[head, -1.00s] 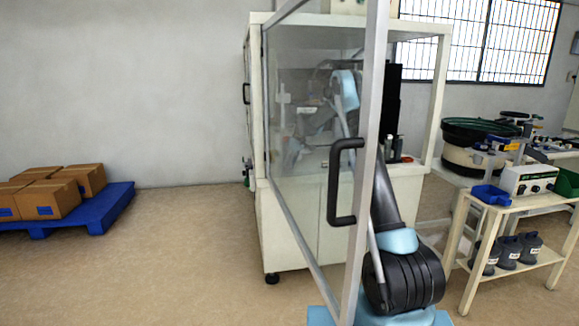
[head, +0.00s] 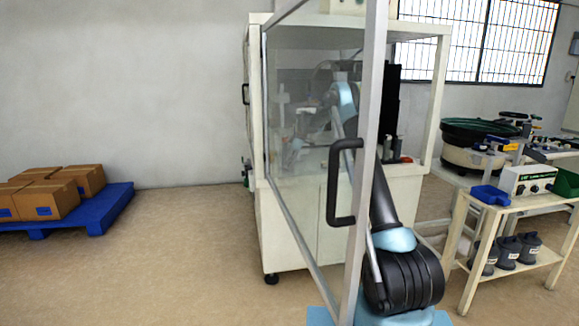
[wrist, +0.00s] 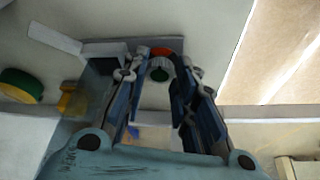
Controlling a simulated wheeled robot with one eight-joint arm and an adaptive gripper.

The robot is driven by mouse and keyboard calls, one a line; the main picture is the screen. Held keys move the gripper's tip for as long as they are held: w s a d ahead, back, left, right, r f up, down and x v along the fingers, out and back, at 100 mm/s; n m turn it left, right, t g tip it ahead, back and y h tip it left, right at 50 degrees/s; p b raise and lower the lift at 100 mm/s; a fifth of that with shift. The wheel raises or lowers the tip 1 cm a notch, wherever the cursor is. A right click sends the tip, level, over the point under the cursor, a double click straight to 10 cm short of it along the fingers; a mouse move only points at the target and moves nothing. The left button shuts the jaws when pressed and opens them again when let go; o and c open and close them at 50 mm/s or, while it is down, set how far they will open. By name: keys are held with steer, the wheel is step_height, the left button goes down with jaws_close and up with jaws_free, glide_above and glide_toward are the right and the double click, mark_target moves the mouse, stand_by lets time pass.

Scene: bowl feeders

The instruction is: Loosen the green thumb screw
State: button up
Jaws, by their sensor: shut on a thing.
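In the wrist view my gripper (wrist: 163,67) has its two fingers closed in on a small ribbed green-grey knob (wrist: 160,72), which looks like the green thumb screw. The fingertips lie on either side of it, and a red-orange part shows just behind it. The knob's shaft and the finger contact are too small to make out. In the head view my arm reaches into the white machine enclosure (head: 433,110). The gripper there is blurred behind the clear door panel, and the screw cannot be made out.
The open door's frame and black handle (head: 338,185) stand in front of my arm. In the wrist view a green round part (wrist: 20,86) and a yellow part (wrist: 72,99) lie left of the fingers.

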steer(key=shift+w+d, duration=0.15)
steer(key=shift+d, duration=0.05)
steer(key=o, duration=1.1)
steer(key=shift+c, duration=0.2)
steer(key=shift+a, duration=0.1)
steer(key=v, duration=1.2)
